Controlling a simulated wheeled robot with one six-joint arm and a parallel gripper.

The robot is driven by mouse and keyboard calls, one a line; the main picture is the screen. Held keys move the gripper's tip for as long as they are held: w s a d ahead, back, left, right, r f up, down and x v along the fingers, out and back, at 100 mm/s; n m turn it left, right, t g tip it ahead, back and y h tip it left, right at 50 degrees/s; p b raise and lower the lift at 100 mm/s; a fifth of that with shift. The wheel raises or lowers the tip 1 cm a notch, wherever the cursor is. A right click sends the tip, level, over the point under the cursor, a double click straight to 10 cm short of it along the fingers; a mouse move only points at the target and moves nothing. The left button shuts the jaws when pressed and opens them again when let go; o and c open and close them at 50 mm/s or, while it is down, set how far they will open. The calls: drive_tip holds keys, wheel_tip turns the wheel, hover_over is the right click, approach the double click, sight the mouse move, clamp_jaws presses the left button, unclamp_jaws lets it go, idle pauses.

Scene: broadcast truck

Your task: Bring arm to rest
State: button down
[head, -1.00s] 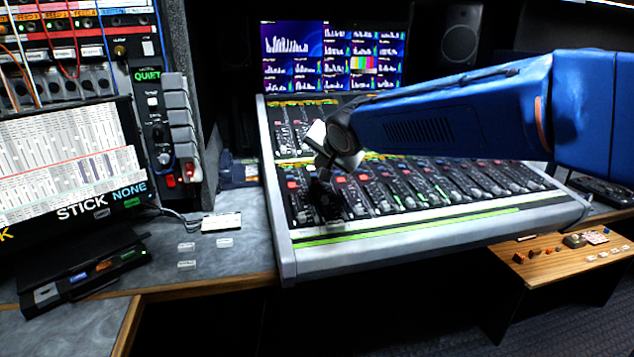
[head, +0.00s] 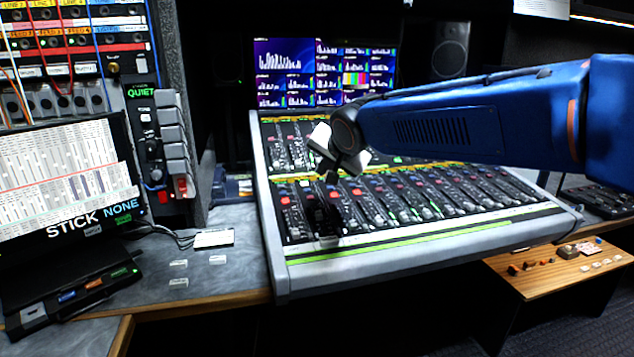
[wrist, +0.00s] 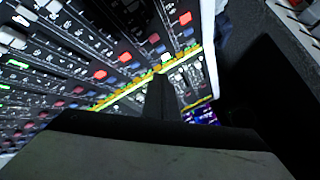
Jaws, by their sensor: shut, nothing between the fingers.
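My blue arm reaches in from the right in the head view, above the mixing console (head: 430,250). My gripper (head: 325,222) hangs down from the wrist over the left part of the console's faders. It is small and dark against the panel there, and whether it touches the panel cannot be told. In the wrist view my gripper (wrist: 162,95) shows as one dark, narrow shape, shut with nothing held, with rows of console knobs (wrist: 100,73) beyond it.
A monitor (head: 300,75) and a speaker (head: 450,48) stand behind the console. At left are a patch rack (head: 75,100), a screen (head: 60,180) and a grey desk (head: 215,275) with small labels. A low wooden table (head: 540,280) stands at front right.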

drive_tip(key=s+d+f+n+g+h, duration=0.1)
drive_tip(key=s+d+f, duration=0.3)
drive_tip(key=s+d, duration=0.5)
drive_tip(key=s+d+f+n+g+h, duration=0.1)
drive_tip(key=s+d+f+h, duration=0.15)
drive_tip(key=s+d, duration=0.7)
drive_tip(key=s+d+f+n+g, duration=0.1)
drive_tip(key=s+d+f, duration=0.4)
drive_tip(key=s, duration=0.4)
drive_tip(key=s+d+f+n+g, duration=0.1)
drive_tip(key=s+d+f+g, duration=0.1)
drive_tip(key=s+d+f, duration=0.3)
drive_tip(key=s+f, duration=0.2)
drive_tip(key=s, duration=0.2)
drive_tip(key=shift+s+d+f, duration=0.25)
drive_tip(key=shift+d+f, duration=0.1)
drive_tip(key=shift+f, duration=0.05)
